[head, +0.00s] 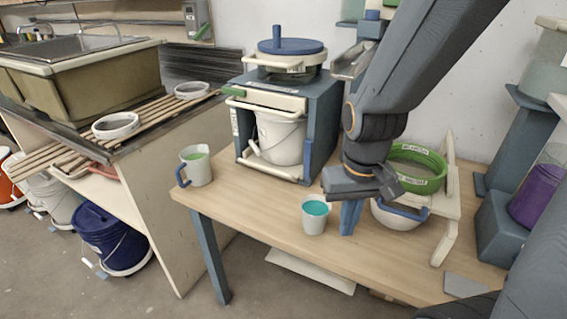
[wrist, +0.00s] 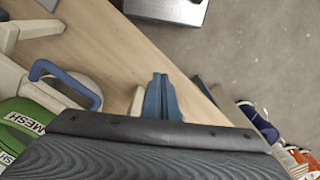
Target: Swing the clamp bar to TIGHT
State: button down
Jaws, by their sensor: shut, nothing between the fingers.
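A blue mixer-like frame (head: 325,101) stands at the back of the wooden table with a white bucket (head: 280,140) inside it. A cream bar with a green end (head: 268,96) lies across the frame's upper front and looks like the clamp bar. Its markings are too small to read, so I cannot tell its setting. My gripper (head: 350,218) points down over the table, right of the frame and well apart from the bar. Its blue fingers are together and empty, as the wrist view (wrist: 161,98) also shows. The bar is outside the wrist view.
A cup of teal glaze (head: 315,216) stands just left of my gripper. A green sieve (head: 420,184) sits over a white bowl with a blue handle to the right. A jug with a blue handle (head: 197,168) stands at the table's left. The table front is clear.

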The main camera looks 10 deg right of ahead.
jog(key=shift+w+a, duration=0.15)
jog(key=shift+w, duration=0.05)
jog(key=w+d+r+m+t+p, duration=0.1)
jog(key=w+p, duration=0.1)
jog(key=w, duration=0.1)
jog(key=w+d+r+m+t+p, duration=0.1)
jog(key=w+d+r+p, duration=0.1)
jog(key=w, duration=0.1)
jog(key=w+d+r+t+p, duration=0.1)
jog(key=w+d+p, duration=0.1)
jog(key=w, duration=0.1)
jog(key=shift+w+d+r+m+t+h+p, duration=0.2)
jog(key=shift+d+r+m+t+h+p, duration=0.1)
jog(key=shift+m+h+p, duration=0.1)
jog(key=w+m+t+y+p, duration=0.2)
jog(key=w+m+t, duration=0.1)
jog(key=w, duration=0.4)
jog(key=shift+w+a+y+p, duration=0.2)
jog(key=shift+y+p, duration=0.1)
jog(key=shift+y, duration=0.1)
jog(key=shift+f, duration=0.15)
